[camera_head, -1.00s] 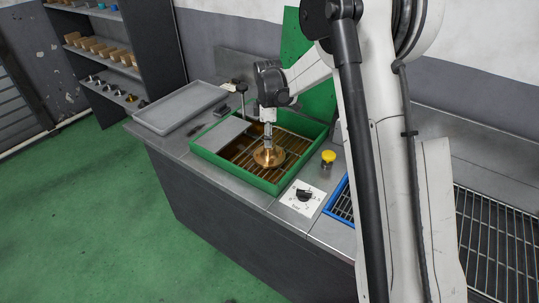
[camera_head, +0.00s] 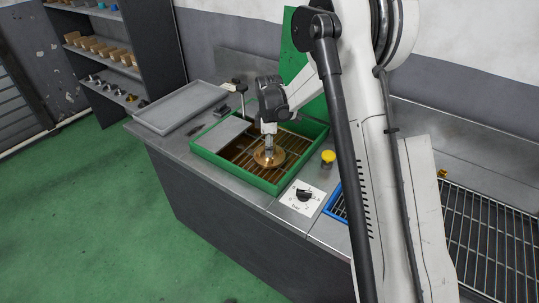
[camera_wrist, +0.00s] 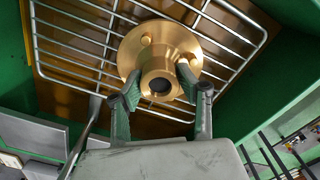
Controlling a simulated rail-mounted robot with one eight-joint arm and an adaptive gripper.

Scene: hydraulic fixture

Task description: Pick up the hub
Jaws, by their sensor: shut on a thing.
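The hub (camera_head: 268,158) is a brass-coloured flanged piece with a round flange and a raised hollow collar. It is at the wire rack inside the green tray (camera_head: 280,188). In the wrist view the hub (camera_wrist: 160,52) faces me, with its collar between the two fingers of my gripper (camera_wrist: 158,88). My gripper (camera_head: 268,146) points down from above and is shut on the collar. I cannot tell whether the flange touches the rack (camera_wrist: 70,48) or is just above it.
A yellow button (camera_head: 328,156) and a dial on a white plate (camera_head: 303,197) are right of the green tray. A blue-edged rack (camera_head: 337,208) is beyond them. An empty grey tray (camera_head: 178,106) lies at left. Shelves with parts (camera_head: 105,55) stand behind.

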